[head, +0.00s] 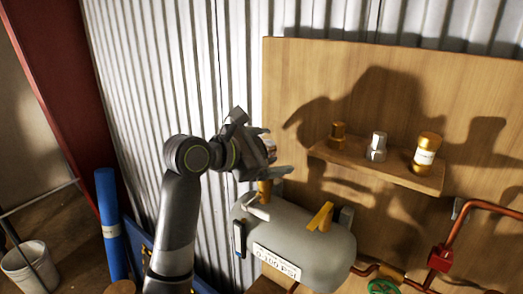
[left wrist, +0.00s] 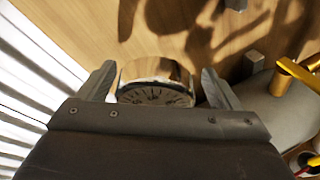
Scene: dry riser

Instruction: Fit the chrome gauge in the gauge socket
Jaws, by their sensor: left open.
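The chrome gauge (left wrist: 157,72) sits between the two fingers of my open left gripper (left wrist: 158,84) in the left wrist view, its dial facing the camera. There is a small gap at each side of it. In the head view the gauge (head: 270,149) is partly hidden by my left gripper (head: 277,150). A brass fitting (head: 265,188), apparently the gauge socket, stands on top of the grey tank (head: 318,250) directly below the gauge. I cannot tell whether the gauge is seated in it. My right gripper is not in view.
A wooden shelf (head: 380,170) on the board holds a brass fitting (head: 338,135), a chrome fitting (head: 377,146) and a gold labelled bottle (head: 427,152). A yellow lever (head: 320,217) stands up from the tank. Copper pipe (head: 453,235) runs at the right.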

